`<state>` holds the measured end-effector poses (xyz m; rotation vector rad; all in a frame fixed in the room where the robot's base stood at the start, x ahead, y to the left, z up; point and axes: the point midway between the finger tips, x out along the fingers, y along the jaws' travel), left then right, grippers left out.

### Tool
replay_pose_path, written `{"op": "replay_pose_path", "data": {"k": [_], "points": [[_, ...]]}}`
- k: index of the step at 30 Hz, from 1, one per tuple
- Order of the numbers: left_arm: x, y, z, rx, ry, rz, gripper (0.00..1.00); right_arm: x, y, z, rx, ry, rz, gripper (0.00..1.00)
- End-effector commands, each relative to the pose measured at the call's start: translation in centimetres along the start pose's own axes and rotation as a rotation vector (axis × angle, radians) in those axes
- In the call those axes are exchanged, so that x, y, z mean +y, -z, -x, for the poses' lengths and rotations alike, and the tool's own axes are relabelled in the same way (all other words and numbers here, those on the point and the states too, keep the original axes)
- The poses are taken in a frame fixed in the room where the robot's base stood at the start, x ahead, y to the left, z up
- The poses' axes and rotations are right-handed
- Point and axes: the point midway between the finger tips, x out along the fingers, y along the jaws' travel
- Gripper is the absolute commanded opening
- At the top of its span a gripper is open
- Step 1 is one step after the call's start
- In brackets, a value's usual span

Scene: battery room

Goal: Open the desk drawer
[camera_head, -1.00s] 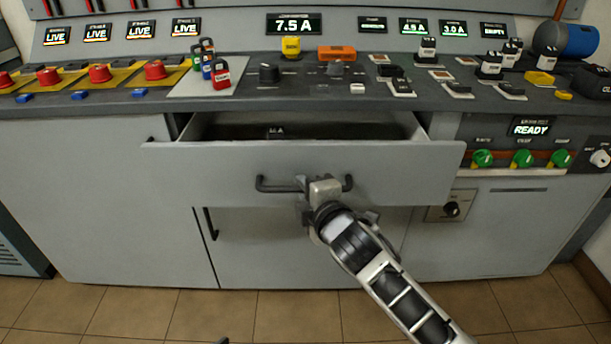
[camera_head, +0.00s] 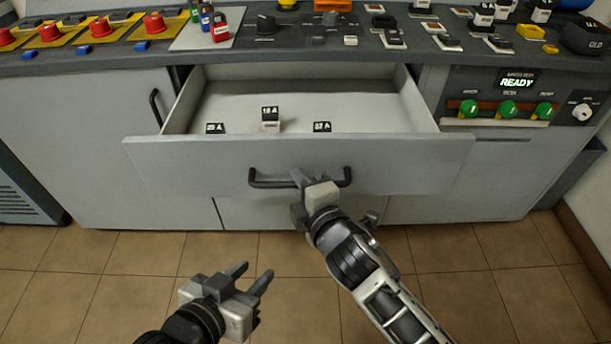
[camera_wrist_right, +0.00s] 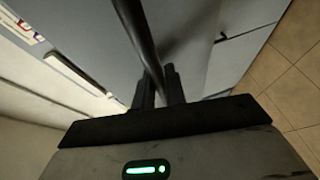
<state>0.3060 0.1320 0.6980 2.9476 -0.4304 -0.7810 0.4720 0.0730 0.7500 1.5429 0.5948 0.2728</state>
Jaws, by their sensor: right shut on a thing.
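The desk drawer (camera_head: 210,168) is pulled well out, and its pale inside is in view. Its dark bar handle (camera_head: 272,184) runs across the front panel. My right gripper (camera_head: 306,182) is shut on this handle near its right part. In the right wrist view the dark handle bar (camera_wrist_right: 138,35) runs between the fingers (camera_wrist_right: 160,88). My left gripper (camera_head: 254,280) is open and empty, low in front of the desk and apart from it.
The desktop (camera_head: 330,50) above carries red buttons, padlocks and switches. A cabinet handle (camera_head: 156,107) is at the left. The tiled floor (camera_head: 480,290) in front is clear.

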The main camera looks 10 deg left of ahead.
Motion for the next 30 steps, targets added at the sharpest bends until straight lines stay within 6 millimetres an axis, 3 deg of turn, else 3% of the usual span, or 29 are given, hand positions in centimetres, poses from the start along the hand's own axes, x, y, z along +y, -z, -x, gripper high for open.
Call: {"op": "replay_pose_path", "data": {"k": [6,7,19,23,30], "points": [[0.0,0.1,-0.1,0.002,0.0,0.0,0.36,-0.1,-0.2,0.0,-0.003,0.001,0.001,0.0],[0.0,0.1,-0.1,0.002,0.0,0.0,0.36,-0.1,-0.2,0.0,-0.003,0.001,0.001,0.21],[0.1,0.1,0.1,-0.002,-0.001,0.001,0.36,0.0,-0.1,0.7,-0.002,0.001,0.0,0.21],[0.1,0.3,0.4,-0.005,-0.002,0.003,0.36,0.0,-0.1,2.7,-0.002,0.003,0.0,0.21],[0.2,0.3,0.6,-0.018,-0.002,0.007,0.36,0.0,-0.1,8.5,-0.002,0.003,0.0,0.21]]}}
